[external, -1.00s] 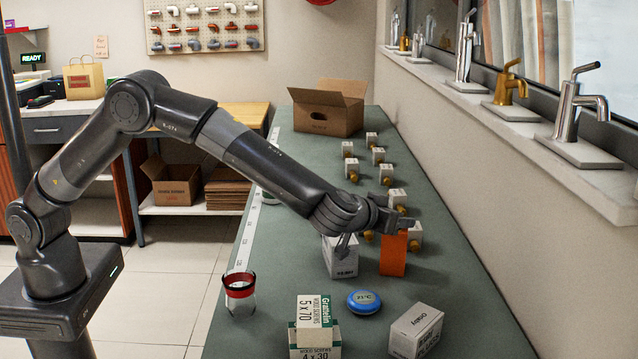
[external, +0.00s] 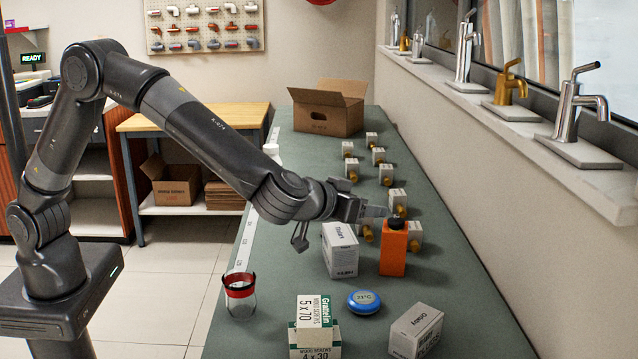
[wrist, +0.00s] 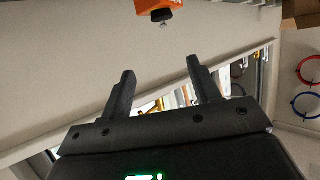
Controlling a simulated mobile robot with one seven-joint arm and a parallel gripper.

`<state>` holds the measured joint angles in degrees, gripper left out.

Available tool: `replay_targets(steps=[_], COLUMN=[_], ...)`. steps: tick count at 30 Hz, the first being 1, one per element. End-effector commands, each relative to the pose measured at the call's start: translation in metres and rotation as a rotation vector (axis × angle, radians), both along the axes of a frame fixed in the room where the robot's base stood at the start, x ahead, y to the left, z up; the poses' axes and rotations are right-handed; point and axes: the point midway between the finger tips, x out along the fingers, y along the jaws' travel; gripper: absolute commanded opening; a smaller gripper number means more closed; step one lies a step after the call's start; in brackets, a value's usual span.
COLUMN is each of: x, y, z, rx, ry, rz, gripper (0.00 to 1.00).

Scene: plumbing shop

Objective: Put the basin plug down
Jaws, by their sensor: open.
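A small dark round piece (external: 395,222), which looks like the basin plug, sits on top of the upright orange block (external: 392,252) on the green bench. In the wrist view the dark piece (wrist: 160,14) shows with a tiny metal bit, against the orange block (wrist: 147,4) at the top edge. My gripper (external: 376,212) points right, just left of the block's top. In the wrist view my gripper (wrist: 163,80) has its two fingers apart with nothing between them, and the dark piece lies beyond the tips.
A white box (external: 340,250) stands just left of the orange block. Several small white boxes with brass fittings (external: 388,175) stand behind.

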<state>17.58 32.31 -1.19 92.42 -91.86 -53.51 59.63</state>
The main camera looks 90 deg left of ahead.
Motion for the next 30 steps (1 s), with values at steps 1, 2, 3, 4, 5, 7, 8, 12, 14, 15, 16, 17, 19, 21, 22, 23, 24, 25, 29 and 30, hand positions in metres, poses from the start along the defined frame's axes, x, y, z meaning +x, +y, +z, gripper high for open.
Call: replay_targets(steps=[1,2,3,4,5,7,8,12,14,15,16,17,19,21,22,23,24,25,29,30], x=[-0.001,-0.001,-0.003,-0.006,-0.008,-0.019,-0.024,-0.059,-0.078,-0.092,-0.103,-0.114,-0.143,-0.174,-0.188,-0.202,-0.221,-0.235,-0.3,-0.321], y=[0.002,0.002,0.002,0.001,0.001,-0.003,-0.004,-0.012,-0.015,-0.017,-0.018,-0.019,-0.02,-0.02,-0.019,-0.018,-0.017,-0.014,-0.002,0.004], z=[0.018,0.029,0.044,0.056,0.068,0.094,0.104,0.142,0.154,0.16,0.163,0.166,0.17,0.17,0.169,0.167,0.164,0.16,0.14,0.132], rx=[-0.014,-0.024,-0.04,-0.052,-0.064,-0.092,-0.103,-0.15,-0.167,-0.177,-0.185,-0.192,-0.206,-0.217,-0.221,-0.225,-0.23,-0.231,-0.238,-0.238], ry=[-0.032,-0.052,-0.079,-0.099,-0.117,-0.15,-0.161,-0.177,-0.166,-0.154,-0.144,-0.13,-0.09,-0.039,-0.014,0.012,0.051,0.083,0.23,0.278], rz=[-0.036,-0.067,-0.114,-0.151,-0.19,-0.285,-0.325,-0.5,-0.57,-0.615,-0.646,-0.675,-0.741,-0.795,-0.815,-0.833,-0.854,-0.866,-0.894,-0.891], gripper=[0.56,0.56,0.56,0.56,0.56,0.56,0.56,0.56,0.56,0.56,0.56,0.56,0.56,0.56,0.56,0.56,0.56,0.56,0.56,0.56])
